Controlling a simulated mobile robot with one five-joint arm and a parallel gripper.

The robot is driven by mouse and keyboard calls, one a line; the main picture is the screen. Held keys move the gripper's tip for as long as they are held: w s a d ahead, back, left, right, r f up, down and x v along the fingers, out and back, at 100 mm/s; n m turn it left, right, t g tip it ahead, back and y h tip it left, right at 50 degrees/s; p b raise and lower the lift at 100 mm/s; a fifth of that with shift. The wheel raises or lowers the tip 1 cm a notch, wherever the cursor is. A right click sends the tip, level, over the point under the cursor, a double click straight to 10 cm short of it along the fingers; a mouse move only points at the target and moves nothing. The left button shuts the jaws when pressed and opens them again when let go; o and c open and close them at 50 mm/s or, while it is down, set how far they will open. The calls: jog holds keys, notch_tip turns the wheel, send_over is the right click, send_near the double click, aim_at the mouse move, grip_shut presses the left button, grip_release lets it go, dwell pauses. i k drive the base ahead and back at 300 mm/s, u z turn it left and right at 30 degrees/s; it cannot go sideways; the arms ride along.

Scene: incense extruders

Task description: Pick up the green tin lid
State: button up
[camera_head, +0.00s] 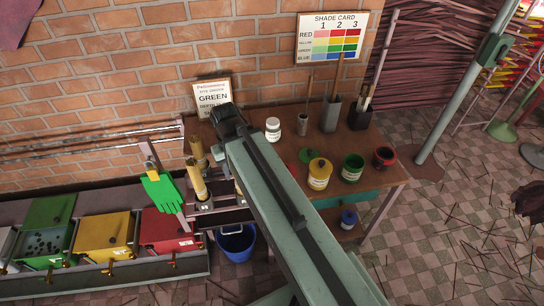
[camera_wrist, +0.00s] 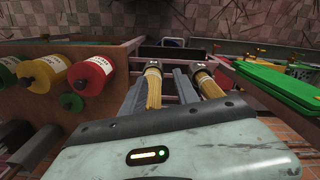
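The green tin lid (camera_head: 308,156) lies on the brown work table, just behind the yellow tin (camera_head: 319,175). In the wrist view a small green disc (camera_wrist: 71,102), probably this lid, lies beside the red tin (camera_wrist: 90,77) at left. An open green tin (camera_head: 352,168) stands right of the yellow tin. My arm crosses the table left of the lid. In the wrist view my gripper's body fills the bottom edge, apart from the lid.
A white jar (camera_head: 273,127), a dark red tin (camera_head: 384,156) and upright tool holders (camera_head: 330,115) share the table (camera_head: 385,178). Two yellow-brown bundles (camera_wrist: 153,90) stand in front of my gripper. Coloured bins (camera_head: 104,235) and a blue bucket (camera_head: 236,244) are at lower left.

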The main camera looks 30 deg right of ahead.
aim_at(306, 155)
jog(key=u, duration=2.4)
jog(key=k, duration=2)
jog(key=z, duration=0.7)
jog(key=i, duration=1.5)
jog(key=u, duration=0.1)
